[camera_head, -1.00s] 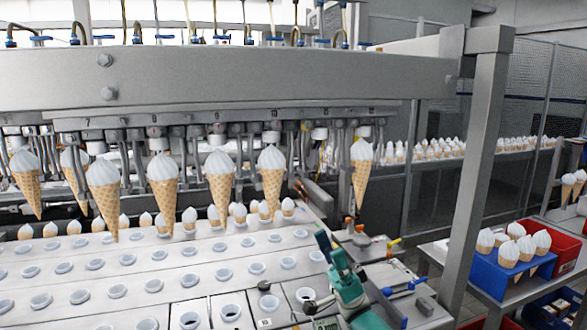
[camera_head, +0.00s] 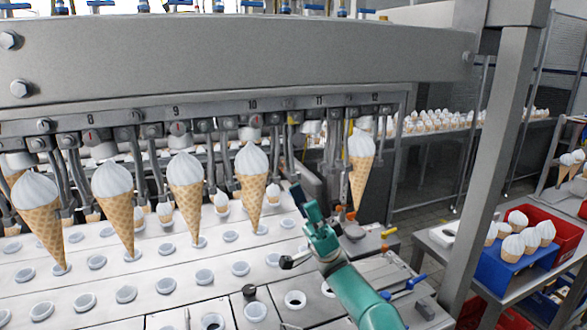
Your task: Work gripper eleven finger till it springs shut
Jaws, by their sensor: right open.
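Gripper eleven (camera_head: 335,143) hangs from the grey beam under the number 11, between the positions marked 10 and 12. No cone shows in it, and its thin metal fingers hang down. I cannot tell exactly how its fingers stand. My right gripper (camera_head: 296,226), on a teal wrist, is open and empty. It is below and slightly left of gripper eleven, apart from it, over the tray plates. Its upper fingertip points up beside the cone at position ten (camera_head: 251,180). My left gripper is out of view.
A cone (camera_head: 361,165) hangs at position twelve, close to gripper eleven's right. More cones hang on the left over plates with round white-rimmed holes (camera_head: 240,268). A thick grey post (camera_head: 497,150) stands at right, before blue and red crates (camera_head: 500,268) of cones.

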